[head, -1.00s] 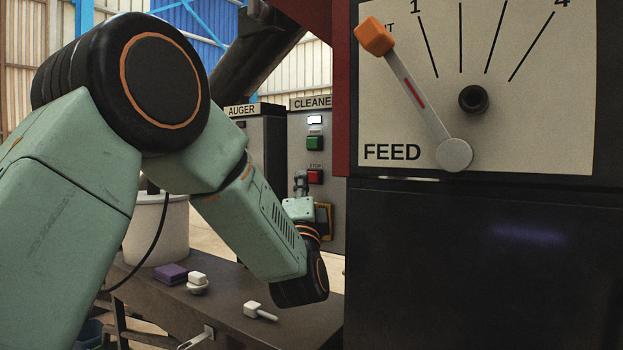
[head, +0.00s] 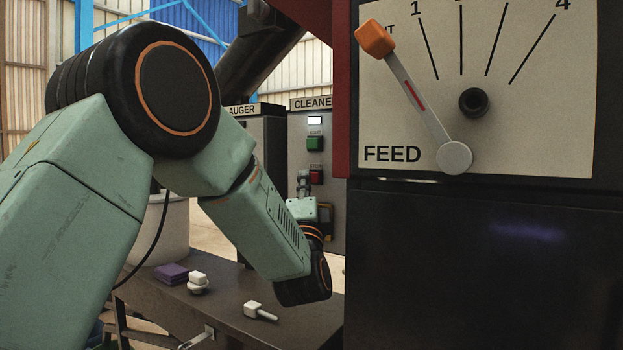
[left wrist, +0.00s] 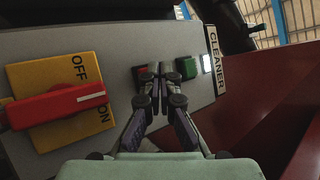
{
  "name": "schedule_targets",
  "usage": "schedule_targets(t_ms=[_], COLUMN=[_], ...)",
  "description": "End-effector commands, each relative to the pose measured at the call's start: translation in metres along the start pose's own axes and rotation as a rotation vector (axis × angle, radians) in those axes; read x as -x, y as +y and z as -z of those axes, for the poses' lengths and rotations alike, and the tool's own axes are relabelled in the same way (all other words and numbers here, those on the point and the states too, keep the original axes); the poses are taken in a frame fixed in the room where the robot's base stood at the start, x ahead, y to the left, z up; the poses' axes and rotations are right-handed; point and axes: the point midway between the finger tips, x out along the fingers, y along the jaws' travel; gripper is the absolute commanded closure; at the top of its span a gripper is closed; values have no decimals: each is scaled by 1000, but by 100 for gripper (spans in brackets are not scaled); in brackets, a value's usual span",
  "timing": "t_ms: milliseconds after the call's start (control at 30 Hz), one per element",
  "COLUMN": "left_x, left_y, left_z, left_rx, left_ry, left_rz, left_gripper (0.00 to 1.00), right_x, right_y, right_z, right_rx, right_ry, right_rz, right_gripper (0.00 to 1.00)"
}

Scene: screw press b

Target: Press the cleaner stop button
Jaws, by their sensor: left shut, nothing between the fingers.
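The cleaner panel (head: 330,215) stands beyond the feed box. Its red stop button (head: 316,177) sits below the green start button (head: 314,143). My left gripper (head: 303,176) is shut and empty, with its tips over the left edge of the stop button in the head view. In the left wrist view, the shut fingertips (left wrist: 155,72) cover part of the red stop button (left wrist: 140,74); the green button (left wrist: 187,68) is to their right. Whether the tips touch the stop button cannot be told. My right gripper is not in view.
The white lamp (left wrist: 207,63) on the cleaner panel is lit. A red rotary switch (left wrist: 55,106) on a yellow plate is left of the fingers. The feed box (head: 450,260) blocks the right side. A bench (head: 235,285) holds small items.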

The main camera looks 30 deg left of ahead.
Motion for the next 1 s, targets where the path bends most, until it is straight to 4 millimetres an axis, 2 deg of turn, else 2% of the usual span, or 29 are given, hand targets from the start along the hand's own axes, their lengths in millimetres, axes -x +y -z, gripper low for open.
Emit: schedule_targets(t_ms=[1000], left_x=[-6], left_y=[4], left_z=[5], left_rx=[0], left_ry=[1], left_rz=[0], left_gripper=[100], right_x=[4], right_y=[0], right_z=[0], right_rx=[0], right_ry=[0], right_rz=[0], right_gripper=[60])
